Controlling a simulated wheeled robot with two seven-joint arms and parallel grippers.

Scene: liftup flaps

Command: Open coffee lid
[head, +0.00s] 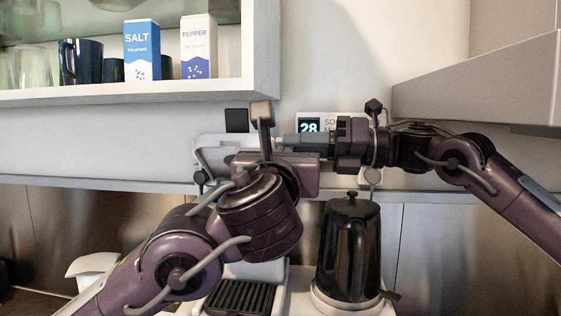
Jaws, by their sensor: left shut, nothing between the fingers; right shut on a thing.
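The white coffee machine (213,149) stands against the back wall, mostly hidden behind my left arm. Its pale upper part, where the lid is, shows at the left of the grippers. Its black slatted drip tray (240,298) shows below. My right gripper (284,141) reaches in from the right, level and pointing left, and is shut at the machine's upper part, on what looks like the lid. My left gripper (270,160) is in front of the machine's top, close to the right one, and shut with nothing in it. Its fingertips are hidden. How far the lid stands open I cannot tell.
A black jug (345,250) with a knobbed top stands on a white base just right of the machine. A shelf (140,97) with salt and pepper boxes and mugs hangs upper left. A grey hood (490,85) juts in upper right. A small display (309,126) is behind my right gripper.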

